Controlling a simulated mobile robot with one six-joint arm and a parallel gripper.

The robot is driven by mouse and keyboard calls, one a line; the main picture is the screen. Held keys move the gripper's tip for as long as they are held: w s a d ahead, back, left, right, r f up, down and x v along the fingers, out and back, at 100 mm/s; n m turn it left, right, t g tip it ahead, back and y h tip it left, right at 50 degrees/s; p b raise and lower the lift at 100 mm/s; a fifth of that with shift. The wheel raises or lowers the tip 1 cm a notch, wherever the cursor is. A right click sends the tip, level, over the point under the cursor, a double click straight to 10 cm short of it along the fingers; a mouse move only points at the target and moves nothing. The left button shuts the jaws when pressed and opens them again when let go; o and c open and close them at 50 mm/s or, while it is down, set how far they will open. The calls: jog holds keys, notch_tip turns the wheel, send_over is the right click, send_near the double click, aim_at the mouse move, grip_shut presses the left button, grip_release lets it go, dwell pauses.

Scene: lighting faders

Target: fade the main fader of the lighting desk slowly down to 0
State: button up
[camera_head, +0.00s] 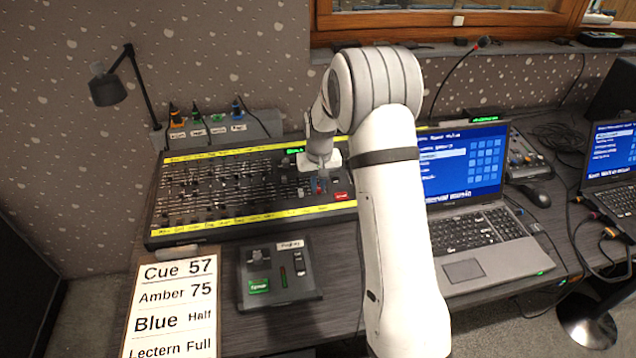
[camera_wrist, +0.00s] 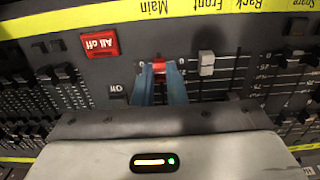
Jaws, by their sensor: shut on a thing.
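The lighting desk (camera_head: 170,205) is a long black panel with rows of faders and yellow label strips. It also fills the wrist view (camera_wrist: 115,72), upside down. The main fader's red cap (camera_wrist: 158,66), under the label "Main", sits between the blue fingertips of my gripper (camera_wrist: 159,70). Small 0 marks are printed on both sides of the cap, about level with it. My gripper is shut on the cap; it also shows over the desk's right part in the head view (camera_head: 320,186). Most of the slot is hidden by the fingers and gripper body.
A red "All off" button (camera_wrist: 100,44) lies close beside the fingers. A fader with a pale cap (camera_wrist: 206,62) is on the other side. A small control box (camera_head: 278,270), a cue card (camera_head: 172,305) and a laptop (camera_head: 470,230) surround the desk.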

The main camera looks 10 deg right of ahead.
aim_at(318, 189)
jog(key=shift+s, duration=0.25)
dwell(0.4)
jog(key=o, duration=0.4)
jog(key=shift+o, duration=0.2)
jog(key=shift+r, duration=0.1)
jog(key=shift+r+p, duration=1.65)
jog(key=shift+r, duration=1.25)
